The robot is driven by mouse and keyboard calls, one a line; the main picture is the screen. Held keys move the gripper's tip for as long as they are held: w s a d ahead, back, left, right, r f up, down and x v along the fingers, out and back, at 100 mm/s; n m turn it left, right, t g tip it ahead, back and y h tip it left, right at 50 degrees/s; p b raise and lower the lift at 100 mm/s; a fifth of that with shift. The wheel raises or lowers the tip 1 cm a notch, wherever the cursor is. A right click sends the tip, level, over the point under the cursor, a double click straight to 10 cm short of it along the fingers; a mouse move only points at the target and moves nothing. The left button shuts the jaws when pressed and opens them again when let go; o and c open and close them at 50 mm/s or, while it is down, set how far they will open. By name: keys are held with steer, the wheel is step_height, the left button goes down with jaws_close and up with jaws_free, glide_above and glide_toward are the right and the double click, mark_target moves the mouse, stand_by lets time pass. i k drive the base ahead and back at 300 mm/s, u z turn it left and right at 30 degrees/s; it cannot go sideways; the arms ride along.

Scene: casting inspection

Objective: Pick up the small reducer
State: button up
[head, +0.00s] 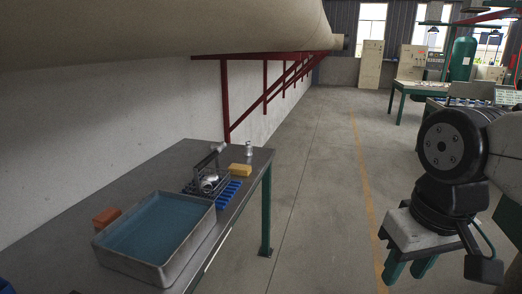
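A small silvery metal fitting (248,149) stands near the far right corner of the grey workbench (178,162); it may be the small reducer, but it is too small to tell. Other shiny metal fittings (209,183) lie in a dark wire basket (188,187) with a raised handle, and their shapes are partly hidden. My gripper (410,268) is at the lower right, over the floor and well away from the bench. Its two green fingers point down and stand apart, with nothing between them.
A metal tub of bluish liquid (157,229) fills the bench's near end. An orange block (106,216) is left of it. A yellow block (240,169) and a blue rack (230,191) are beside the basket. Open floor (315,200) lies right of the bench.

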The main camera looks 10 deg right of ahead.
mark_target(248, 148)
steer(key=z, duration=0.75)
steer(key=i, duration=1.45)
steer(key=z, duration=0.45)
steer(key=i, duration=1.25)
steer(key=u, duration=1.3)
steer(key=i, duration=1.05)
steer(key=u, duration=0.9)
